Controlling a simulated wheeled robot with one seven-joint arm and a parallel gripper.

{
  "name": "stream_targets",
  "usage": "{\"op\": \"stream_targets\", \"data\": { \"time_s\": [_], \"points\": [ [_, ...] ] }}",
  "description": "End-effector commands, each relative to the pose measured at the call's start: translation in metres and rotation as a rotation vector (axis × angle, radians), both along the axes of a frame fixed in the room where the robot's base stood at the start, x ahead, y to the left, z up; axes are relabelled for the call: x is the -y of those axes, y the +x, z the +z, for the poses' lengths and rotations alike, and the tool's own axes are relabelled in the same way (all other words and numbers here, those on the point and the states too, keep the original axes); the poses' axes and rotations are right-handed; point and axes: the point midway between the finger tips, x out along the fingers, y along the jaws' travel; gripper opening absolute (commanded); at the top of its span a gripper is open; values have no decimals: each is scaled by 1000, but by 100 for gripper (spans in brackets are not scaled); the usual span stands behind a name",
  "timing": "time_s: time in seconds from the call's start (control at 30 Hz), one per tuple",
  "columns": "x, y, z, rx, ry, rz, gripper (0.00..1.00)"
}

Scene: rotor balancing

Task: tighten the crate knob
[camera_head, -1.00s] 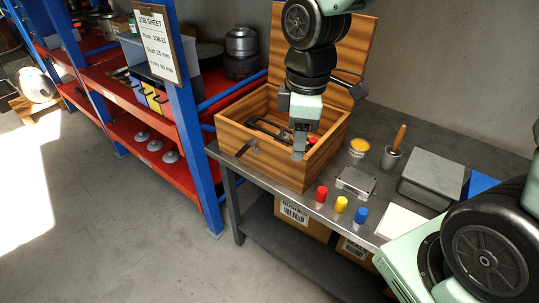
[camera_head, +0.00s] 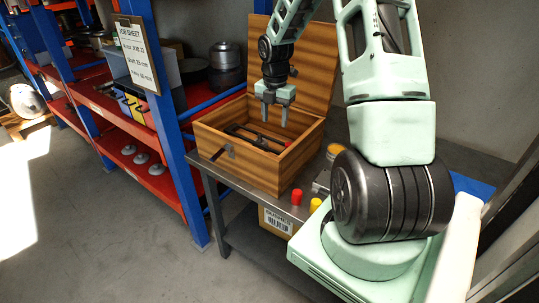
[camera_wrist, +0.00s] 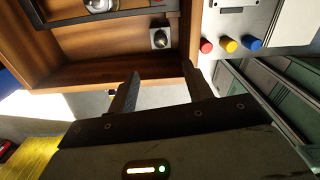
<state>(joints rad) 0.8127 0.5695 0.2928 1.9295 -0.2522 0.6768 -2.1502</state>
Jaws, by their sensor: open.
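The wooden crate (camera_head: 245,167) stands on the metal bench with its lid (camera_head: 300,62) raised. Inside lies a dark frame (camera_head: 256,138), with a small red part (camera_head: 288,144) at its right end. My gripper (camera_head: 274,114) points down over the crate's inside, open and empty. Its two spread fingers also show in the wrist view (camera_wrist: 160,75), apart from the fitting.
Red (camera_head: 296,197) and yellow (camera_head: 315,205) cylinders stand on the bench right of the crate; a blue one (camera_wrist: 251,43) shows in the wrist view. My arm hides much of the bench's right side. A red shelf rack (camera_head: 150,140) with blue posts stands left.

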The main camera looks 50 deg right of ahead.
Motion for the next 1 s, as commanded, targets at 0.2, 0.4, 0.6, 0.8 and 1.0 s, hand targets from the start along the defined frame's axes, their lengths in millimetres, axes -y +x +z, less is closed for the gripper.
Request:
{"op": "stream_targets", "data": {
  "time_s": [0.2,0.4,0.6,0.8,1.0],
  "points": [
    [-2,-1,-45,-6,5,1,50],
    [-2,-1,-86,-5,4,1,50],
    [-2,-1,-121,-4,2,0,50],
    [-1,0,-143,-3,3,-3,50],
    [-1,0,-150,0,1,-2,50]
  ]
}}
